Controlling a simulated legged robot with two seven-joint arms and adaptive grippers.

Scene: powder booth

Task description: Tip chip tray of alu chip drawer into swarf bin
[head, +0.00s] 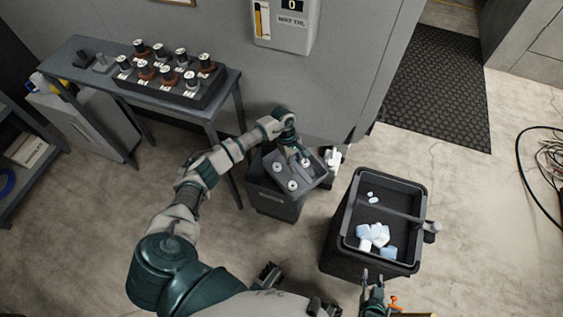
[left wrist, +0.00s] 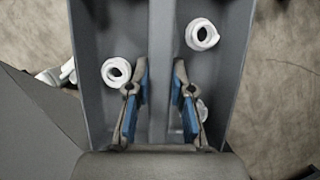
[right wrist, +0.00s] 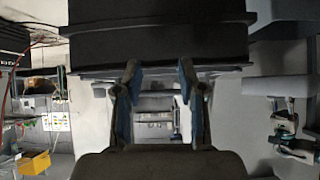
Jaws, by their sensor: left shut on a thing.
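The chip tray (head: 311,179) is grey and holds a few white curled chips. It sits turned at an angle on or just above a dark grey box (head: 276,205); I cannot tell if they touch. My left gripper (head: 304,160) is shut on the tray's raised middle bar, which shows between the fingers in the left wrist view (left wrist: 160,92). White curls lie on both sides of the bar. A black bin (head: 347,259) stands to the right, with white and pale-blue pieces inside. My right gripper (head: 374,281) is open and empty before the bin's near side.
A bench (head: 226,83) at the back left carries a black rack (head: 188,90) of several cylinders. A white object (head: 333,158) stands behind the tray. A black mat (head: 437,85) and cables (head: 548,155) lie on the right. Floor between box and bin is narrow.

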